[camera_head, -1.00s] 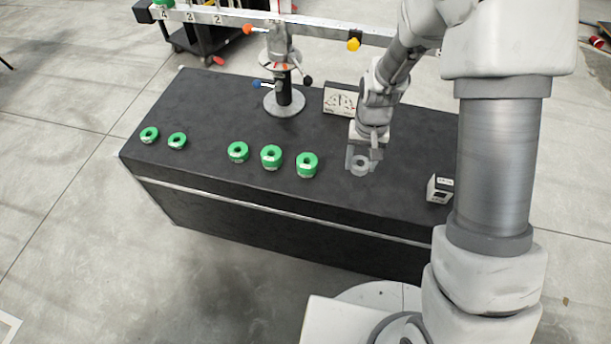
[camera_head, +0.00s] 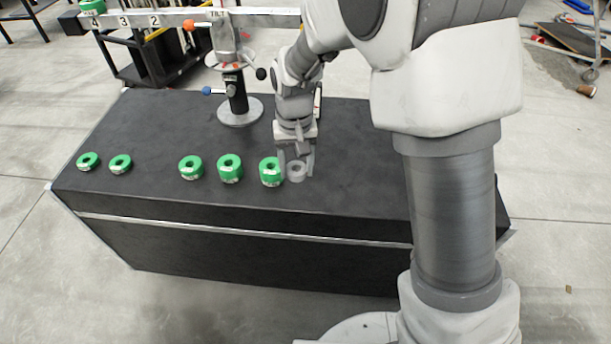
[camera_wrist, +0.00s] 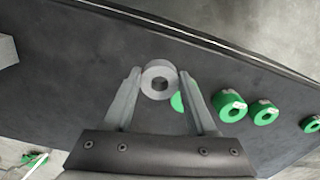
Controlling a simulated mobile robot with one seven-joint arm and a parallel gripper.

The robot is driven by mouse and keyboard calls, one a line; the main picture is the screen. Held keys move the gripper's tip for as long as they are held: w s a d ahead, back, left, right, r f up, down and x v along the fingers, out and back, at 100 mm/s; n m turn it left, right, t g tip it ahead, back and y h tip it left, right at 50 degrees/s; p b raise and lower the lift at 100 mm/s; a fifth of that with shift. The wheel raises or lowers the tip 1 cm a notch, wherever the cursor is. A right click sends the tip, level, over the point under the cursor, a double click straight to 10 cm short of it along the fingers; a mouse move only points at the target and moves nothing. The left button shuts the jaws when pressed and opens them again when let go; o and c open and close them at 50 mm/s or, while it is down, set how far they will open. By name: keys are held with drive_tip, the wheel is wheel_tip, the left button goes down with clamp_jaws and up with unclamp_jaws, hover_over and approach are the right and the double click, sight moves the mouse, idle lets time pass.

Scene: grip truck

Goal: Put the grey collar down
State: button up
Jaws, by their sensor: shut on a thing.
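The grey collar (camera_head: 298,176) is a short ring with a hole in its middle, at the front of the black bench top. My gripper (camera_head: 296,163) points down and is shut on it. In the wrist view the collar (camera_wrist: 148,78) sits between the tips of the two fingers of my gripper (camera_wrist: 158,74). The rightmost green collar (camera_head: 270,172) in the head view is just left of it, almost touching in the picture. In the wrist view part of a green collar (camera_wrist: 177,102) shows close beside the grey one. I cannot tell whether the grey collar touches the bench.
Several more green collars, such as the tall one (camera_head: 230,169), stand in a row to the left on the black bench (camera_head: 150,200). A stand with a round base (camera_head: 240,113) carries a numbered beam behind. The bench's front strip is clear.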

drive_tip(key=b, duration=0.2)
hover_over(318, 182)
wheel_tip(318, 182, down, 4)
drive_tip(key=shift+f, duration=0.25)
drive_tip(key=shift+f+b, duration=0.75)
drive_tip(key=shift+f, duration=1.25)
drive_tip(key=shift+f, duration=0.2)
drive_tip(key=o, duration=1)
drive_tip(key=shift+c, duration=0.2)
